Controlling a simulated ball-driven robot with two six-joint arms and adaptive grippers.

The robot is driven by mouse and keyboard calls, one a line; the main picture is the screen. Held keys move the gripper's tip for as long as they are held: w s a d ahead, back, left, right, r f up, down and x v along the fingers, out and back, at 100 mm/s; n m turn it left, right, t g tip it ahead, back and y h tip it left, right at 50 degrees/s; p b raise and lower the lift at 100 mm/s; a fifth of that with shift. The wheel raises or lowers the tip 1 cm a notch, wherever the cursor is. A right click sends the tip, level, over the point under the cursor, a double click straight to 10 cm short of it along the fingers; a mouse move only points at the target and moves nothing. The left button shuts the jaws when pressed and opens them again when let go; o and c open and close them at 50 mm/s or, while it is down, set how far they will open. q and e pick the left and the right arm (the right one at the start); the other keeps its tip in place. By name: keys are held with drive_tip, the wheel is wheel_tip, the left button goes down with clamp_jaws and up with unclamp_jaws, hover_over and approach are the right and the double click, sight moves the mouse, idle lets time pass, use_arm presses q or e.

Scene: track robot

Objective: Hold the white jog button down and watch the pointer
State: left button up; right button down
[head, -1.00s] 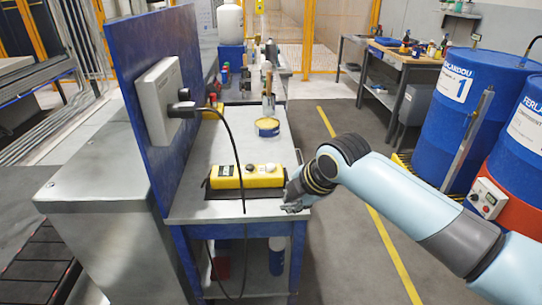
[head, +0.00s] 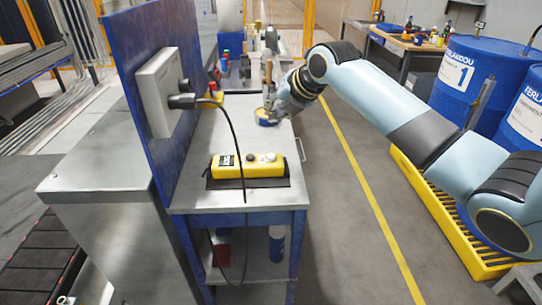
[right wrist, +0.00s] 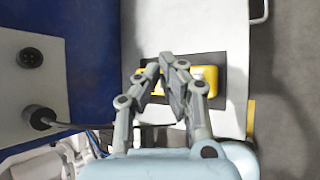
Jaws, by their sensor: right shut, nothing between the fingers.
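The yellow button box (head: 230,170) lies on a dark mat on the grey metal bench. Its top carries a dark label at the left end and two small buttons; the pale one (head: 270,157) at the right looks like the white jog button. My right gripper (head: 272,112) is raised and shows beyond the box in the head view. In the right wrist view its fingers (right wrist: 168,60) are shut and empty, seen over the box (right wrist: 208,74), and they hide part of its top. I cannot make out a pointer. My left gripper is not in view.
A blue upright panel with a grey socket box (head: 158,92) stands along the bench's left side. A black cable (head: 236,145) hangs from it across the bench front. A yellow and blue tin (head: 264,121) stands behind the box. Blue drums (head: 467,75) stand at the right.

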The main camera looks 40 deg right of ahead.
drive_tip(key=b, duration=0.6)
hover_over(274, 154)
wheel_tip(274, 154, down, 8)
drive_tip(key=shift+a+r, duration=0.1)
drive_tip(key=shift+r, duration=0.05)
drive_tip(key=shift+f+b, duration=0.35)
drive_tip(key=shift+f, duration=0.1)
idle(0.5)
drive_tip(key=shift+f, duration=0.4)
drive_tip(key=shift+f+b, duration=0.5)
idle(1.2)
idle(2.7)
drive_tip(key=shift+r+p, duration=0.8)
drive_tip(key=shift+r, duration=0.15)
drive_tip(key=shift+r, duration=0.1)
